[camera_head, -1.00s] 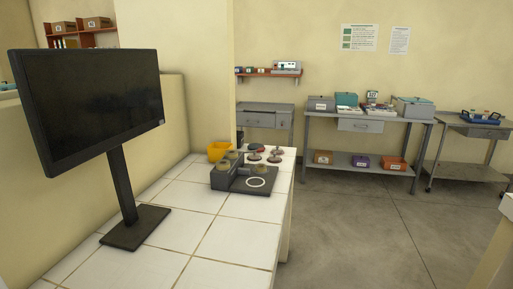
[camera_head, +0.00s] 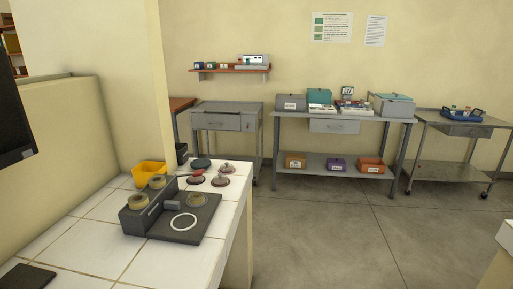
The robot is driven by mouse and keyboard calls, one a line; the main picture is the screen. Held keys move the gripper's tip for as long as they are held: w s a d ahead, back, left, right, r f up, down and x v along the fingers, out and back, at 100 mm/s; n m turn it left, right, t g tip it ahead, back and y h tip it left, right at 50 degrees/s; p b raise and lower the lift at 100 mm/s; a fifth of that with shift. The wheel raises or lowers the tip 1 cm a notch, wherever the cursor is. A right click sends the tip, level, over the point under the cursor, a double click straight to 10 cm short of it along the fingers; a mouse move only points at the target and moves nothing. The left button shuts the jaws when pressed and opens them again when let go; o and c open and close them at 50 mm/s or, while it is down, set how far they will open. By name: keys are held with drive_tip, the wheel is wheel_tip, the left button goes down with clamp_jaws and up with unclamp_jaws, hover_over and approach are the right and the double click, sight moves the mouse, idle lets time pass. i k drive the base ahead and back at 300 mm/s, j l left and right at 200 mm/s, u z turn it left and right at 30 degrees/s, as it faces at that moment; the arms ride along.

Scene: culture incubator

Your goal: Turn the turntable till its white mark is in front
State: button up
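No turntable with a white mark can be made out for certain. On the white tiled counter stands a dark grey device (camera_head: 165,232) with a raised block at its left and several beige round pieces (camera_head: 157,182) on it. A white ring (camera_head: 184,222) lies on its flat plate. Behind it on the counter are a dark round disc (camera_head: 201,163) and a few small dark-red round items (camera_head: 220,181); they are too small to tell whether one bears a white mark. My gripper is not in view.
A yellow bin (camera_head: 150,173) stands behind the device. The white tiled counter (camera_head: 95,235) ends at its right edge, with open grey floor (camera_head: 320,235) beyond. Benches (camera_head: 345,117) with boxes line the back wall. A black monitor (camera_head: 12,110) is cut off at the left.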

sight(201, 162)
drive_tip(key=i+l, duration=0.15)
drive_tip(key=i, duration=0.6)
drive_tip(key=i+l+z, duration=0.1)
drive_tip(key=i, duration=0.65)
drive_tip(key=i+l+u, duration=0.1)
drive_tip(key=i+u, duration=0.3)
drive_tip(key=i+l+u, duration=0.15)
drive_tip(key=u, duration=0.25)
drive_tip(key=i+l+u, duration=0.25)
drive_tip(key=u, duration=0.2)
drive_tip(key=i+l+u, duration=0.2)
drive_tip(key=l+u, duration=0.2)
